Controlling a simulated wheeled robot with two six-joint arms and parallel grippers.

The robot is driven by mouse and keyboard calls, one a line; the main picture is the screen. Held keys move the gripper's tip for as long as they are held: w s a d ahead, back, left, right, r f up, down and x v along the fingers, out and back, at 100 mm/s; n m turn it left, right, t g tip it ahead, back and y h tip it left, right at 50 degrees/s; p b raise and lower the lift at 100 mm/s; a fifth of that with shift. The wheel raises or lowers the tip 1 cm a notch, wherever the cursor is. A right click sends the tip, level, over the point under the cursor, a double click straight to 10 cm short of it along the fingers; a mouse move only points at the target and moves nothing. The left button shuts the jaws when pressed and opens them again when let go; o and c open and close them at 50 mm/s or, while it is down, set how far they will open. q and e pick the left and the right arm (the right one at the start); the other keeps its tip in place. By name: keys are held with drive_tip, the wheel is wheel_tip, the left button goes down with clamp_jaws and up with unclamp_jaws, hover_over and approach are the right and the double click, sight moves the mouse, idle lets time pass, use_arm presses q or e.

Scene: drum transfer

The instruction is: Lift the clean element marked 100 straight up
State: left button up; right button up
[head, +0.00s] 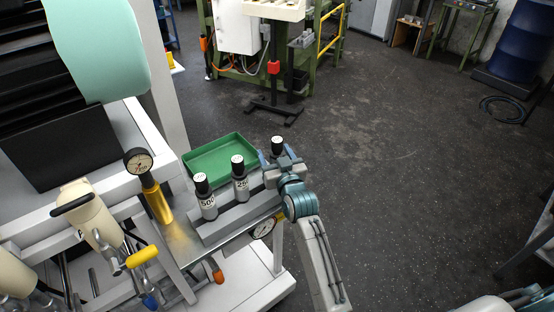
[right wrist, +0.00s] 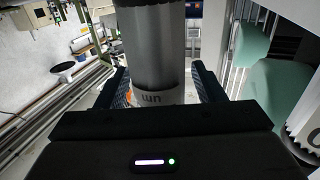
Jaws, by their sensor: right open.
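Three grey cylindrical elements with black caps stand in a row on a grey block. The left one (head: 205,196) reads 500, and the middle one (head: 240,180) seems to read 250. The far right element (head: 277,145) is at my right gripper (head: 277,158); its number is hidden in the head view. In the right wrist view this element (right wrist: 153,50) stands between the two open fingers, with a gap beside it. A white label with partly readable letters shows low on it. The 100 mark cannot be read. My left gripper is not in view.
A green tray (head: 219,158) lies behind the row. A yellow-bodied gauge (head: 156,195) stands left of it, and a round dial (head: 263,228) is on the bench front. A cream pump-like device (head: 92,220) is at the lower left. Floor right of the bench is open.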

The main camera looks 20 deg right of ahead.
drive_tip(key=shift+s, duration=0.1)
drive_tip(key=shift+c, duration=0.2)
drive_tip(key=shift+r, duration=0.1)
drive_tip(key=c, duration=1.2)
wheel_tip(320, 180, up, 9)
drive_tip(key=shift+r+b, duration=0.1)
drive_tip(key=shift+b, duration=0.9)
